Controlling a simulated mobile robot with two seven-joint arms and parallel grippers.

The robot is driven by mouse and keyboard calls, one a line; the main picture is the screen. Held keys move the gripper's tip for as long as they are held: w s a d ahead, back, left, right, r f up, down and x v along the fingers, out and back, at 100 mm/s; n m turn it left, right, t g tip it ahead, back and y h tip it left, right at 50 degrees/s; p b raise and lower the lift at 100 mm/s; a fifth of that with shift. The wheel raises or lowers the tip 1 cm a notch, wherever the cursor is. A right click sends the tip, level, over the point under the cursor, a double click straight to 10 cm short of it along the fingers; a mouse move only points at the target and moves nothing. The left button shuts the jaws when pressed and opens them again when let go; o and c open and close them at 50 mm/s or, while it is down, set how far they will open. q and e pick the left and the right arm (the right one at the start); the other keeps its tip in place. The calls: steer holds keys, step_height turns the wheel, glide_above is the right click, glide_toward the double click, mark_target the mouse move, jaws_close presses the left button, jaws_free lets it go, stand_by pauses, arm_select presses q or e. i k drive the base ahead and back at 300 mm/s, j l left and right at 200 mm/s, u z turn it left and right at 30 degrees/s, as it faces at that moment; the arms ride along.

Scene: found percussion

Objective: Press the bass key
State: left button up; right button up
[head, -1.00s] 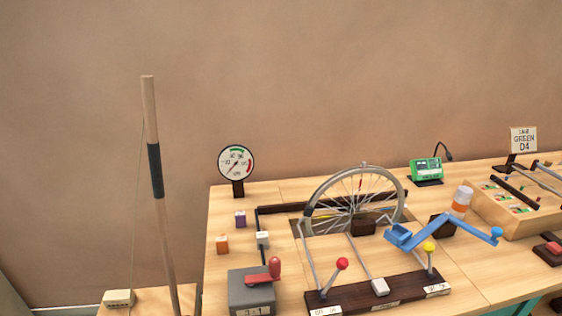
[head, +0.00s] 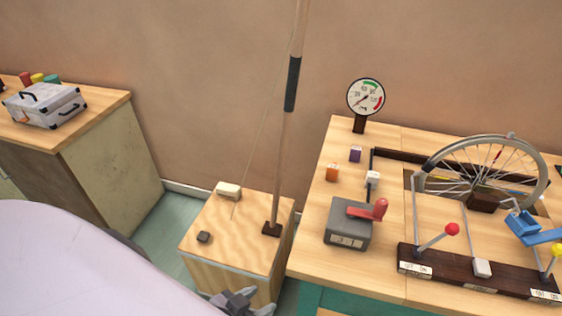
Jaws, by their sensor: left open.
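A box bass stands left of the main table: a pale wooden box (head: 236,236) with a tall pole (head: 284,140) and a string running up from its top. No label shows which block is the bass key. My left gripper (head: 243,302) is open, at the bottom edge of the view in front of the box, apart from both blocks. Its fingertips are partly cut off. My right gripper is out of view.
The main table (head: 345,287) holds a grey box with a red handle (head: 348,230), a dial gauge (head: 366,97), a spoked wheel (head: 490,172) and a lever board (head: 470,275). A cabinet (head: 110,170) with a silver case (head: 45,106) stands left. Floor gaps flank the box.

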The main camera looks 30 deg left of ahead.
mark_target(203, 237)
steer(key=u, duration=1.35)
